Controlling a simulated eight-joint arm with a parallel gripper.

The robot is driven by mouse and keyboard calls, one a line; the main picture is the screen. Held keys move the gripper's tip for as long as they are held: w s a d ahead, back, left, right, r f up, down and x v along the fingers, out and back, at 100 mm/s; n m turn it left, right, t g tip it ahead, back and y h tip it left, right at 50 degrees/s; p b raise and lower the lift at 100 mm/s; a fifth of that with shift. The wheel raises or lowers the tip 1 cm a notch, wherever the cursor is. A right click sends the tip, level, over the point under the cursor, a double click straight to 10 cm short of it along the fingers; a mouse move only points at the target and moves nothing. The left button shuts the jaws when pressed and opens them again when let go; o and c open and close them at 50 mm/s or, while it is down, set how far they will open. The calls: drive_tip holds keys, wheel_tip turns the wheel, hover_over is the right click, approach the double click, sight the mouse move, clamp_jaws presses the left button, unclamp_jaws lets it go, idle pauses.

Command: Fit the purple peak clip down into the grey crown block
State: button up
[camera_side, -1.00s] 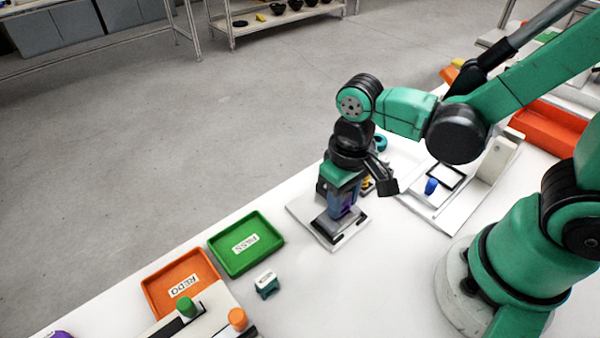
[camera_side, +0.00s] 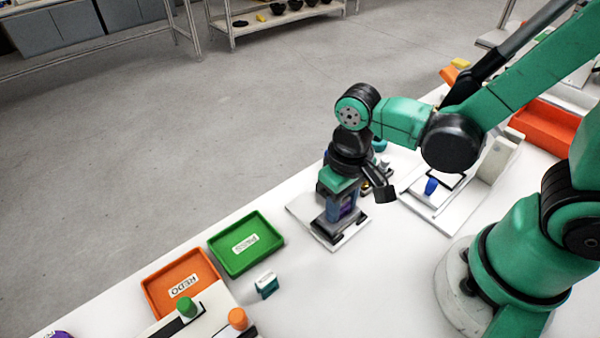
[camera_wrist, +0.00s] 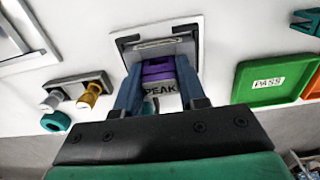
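The purple peak clip (camera_wrist: 158,72) is between my two blue fingers in the wrist view, with a white PEAK label facing the camera. My gripper (camera_wrist: 157,88) is shut on it. The grey crown block (camera_wrist: 158,48) lies just beyond the clip, on a white plate with dark corner brackets. In the side view my gripper (camera_side: 341,208) points down right over the block, and a bit of purple (camera_side: 347,208) shows between the fingers. The clip is at or just above the block; its lower edge is hidden, so I cannot tell how deep it sits.
A green PASS tray (camera_side: 246,243) and an orange REDO tray (camera_side: 180,283) lie to the left. A small labelled teal piece (camera_side: 266,285) stands near them. A white fixture with a blue piece (camera_side: 431,187) is on the right. A holder with a brass part (camera_wrist: 88,95) is close by.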

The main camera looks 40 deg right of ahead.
drive_tip(key=o, duration=0.3)
drive_tip(key=shift+r, duration=0.1)
drive_tip(key=shift+r, duration=1.45)
drive_tip(key=w+d+r, duration=0.7)
drive_tip(key=w+r, duration=0.4)
drive_tip(key=r, duration=0.1)
